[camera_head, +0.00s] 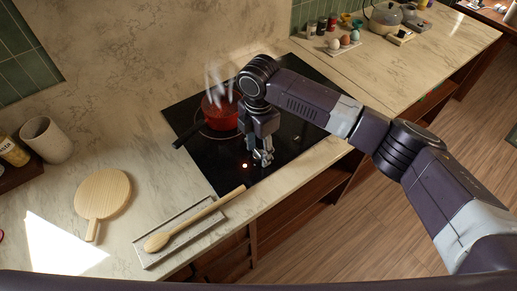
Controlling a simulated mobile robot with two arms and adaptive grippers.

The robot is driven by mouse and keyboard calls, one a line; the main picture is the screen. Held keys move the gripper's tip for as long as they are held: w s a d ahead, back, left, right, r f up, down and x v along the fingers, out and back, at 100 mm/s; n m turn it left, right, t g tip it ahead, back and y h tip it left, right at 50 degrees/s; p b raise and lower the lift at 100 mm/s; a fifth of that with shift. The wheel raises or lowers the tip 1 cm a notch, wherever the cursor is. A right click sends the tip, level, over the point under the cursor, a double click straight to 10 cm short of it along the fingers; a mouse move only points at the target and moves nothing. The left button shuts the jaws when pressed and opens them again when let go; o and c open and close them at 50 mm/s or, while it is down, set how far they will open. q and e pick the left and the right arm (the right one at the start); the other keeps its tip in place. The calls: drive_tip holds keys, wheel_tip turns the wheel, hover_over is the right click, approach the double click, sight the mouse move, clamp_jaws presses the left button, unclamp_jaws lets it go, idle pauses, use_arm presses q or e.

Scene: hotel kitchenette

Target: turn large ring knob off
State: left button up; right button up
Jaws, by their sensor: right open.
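My right gripper (262,157) reaches down over the front part of the black cooktop (210,164), with its fingers open near the surface. A small red light (245,166) glows on the cooktop just left of the fingertips. I cannot make out the large ring knob; the gripper may hide it. I cannot tell whether the fingers touch anything. A red pot (219,114) with a dark handle stands at the cooktop's back left, with steam rising from it. My left gripper is not in view.
A wooden spoon (194,220) lies on a tray (152,257) left of the cooktop. A round wooden board (103,194) and a beige cup (46,140) are further left. Eggs, jars and a kettle (383,18) stand at the back right. The counter's front edge is close to the gripper.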

sight(259, 152)
wheel_tip(259, 152, up, 12)
idle(0.5)
idle(0.4)
